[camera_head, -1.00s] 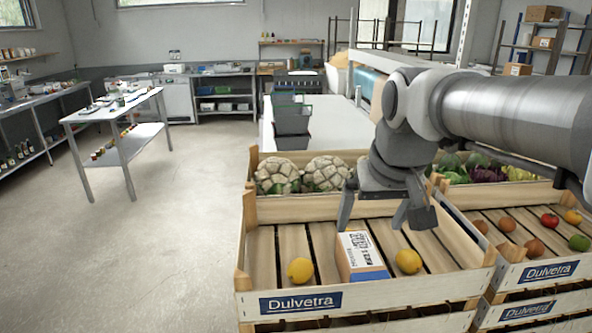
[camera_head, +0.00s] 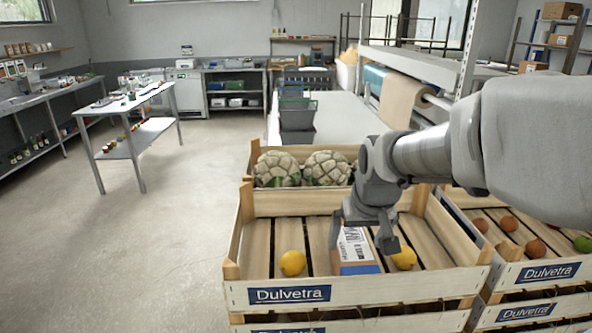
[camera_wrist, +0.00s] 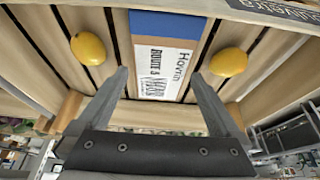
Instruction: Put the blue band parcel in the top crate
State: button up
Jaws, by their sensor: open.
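The blue band parcel (camera_head: 356,252) is a brown box with a white printed label and a blue band at its near end. It lies on the slatted floor of the top Dulvetra crate (camera_head: 395,285), between two lemons. It also shows in the wrist view (camera_wrist: 168,55), with its blue band at the top. My gripper (camera_head: 364,236) is open, low over the parcel's far part. In the wrist view its fingertips (camera_wrist: 160,76) are on either side of the parcel; I cannot tell whether they touch it.
One lemon (camera_head: 293,263) lies left of the parcel and another (camera_head: 404,259) close on its right. A crate with large scaly heads (camera_head: 302,168) stands behind. A fruit crate (camera_head: 540,271) stands to the right. The floor at left is clear.

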jog(key=shift+x, duration=3.3)
jog(key=shift+s, duration=0.15)
grip_shut()
